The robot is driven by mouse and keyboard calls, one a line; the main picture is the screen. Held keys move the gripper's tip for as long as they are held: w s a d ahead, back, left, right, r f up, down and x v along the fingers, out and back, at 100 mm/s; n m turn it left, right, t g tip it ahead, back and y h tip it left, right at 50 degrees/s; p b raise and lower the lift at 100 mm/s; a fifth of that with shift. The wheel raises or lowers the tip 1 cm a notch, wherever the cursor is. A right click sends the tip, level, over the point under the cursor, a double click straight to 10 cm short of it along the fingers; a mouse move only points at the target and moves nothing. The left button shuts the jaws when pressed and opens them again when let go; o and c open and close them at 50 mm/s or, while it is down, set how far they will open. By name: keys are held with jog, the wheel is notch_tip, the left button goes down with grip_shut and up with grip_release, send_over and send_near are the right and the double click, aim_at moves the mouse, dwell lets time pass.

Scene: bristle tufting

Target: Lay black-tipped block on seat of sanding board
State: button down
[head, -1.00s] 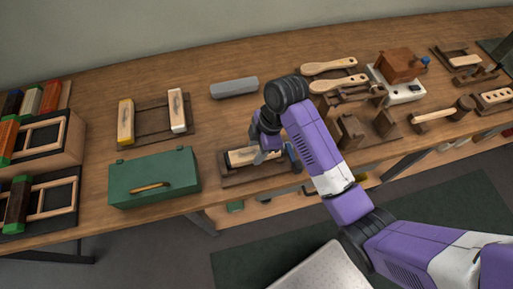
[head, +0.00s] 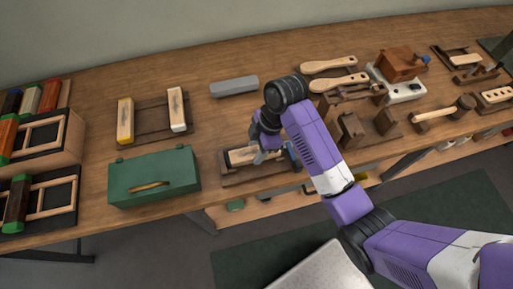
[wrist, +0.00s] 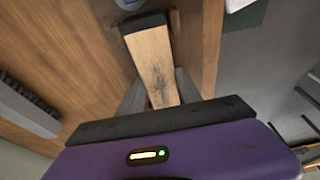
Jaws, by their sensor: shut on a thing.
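The black-tipped block (wrist: 152,62) is pale wood with a dark end and lies between the grey fingers of my gripper (wrist: 158,92) in the wrist view. My gripper (head: 264,152) is shut on it. In the head view the block (head: 242,156) is over the dark wooden sanding board (head: 240,179) at the bench's front edge, roughly in line with the board's length. My gripper and arm hide the block's right part. I cannot tell whether the block touches the seat or is just above it.
A green toolbox (head: 150,178) stands close left of the board. A dark rack (head: 151,118) with two pale blocks lies behind it, and a grey bar (head: 234,86) lies farther back. Brushes (head: 339,83) and wooden fixtures (head: 352,130) crowd the right. Bare bench (head: 215,125) shows behind the board.

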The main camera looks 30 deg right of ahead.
jog(key=shift+f, duration=0.1)
jog(key=shift+c, duration=1.6)
grip_release()
jog(key=shift+p+v, duration=3.65)
jog(key=shift+v, duration=0.4)
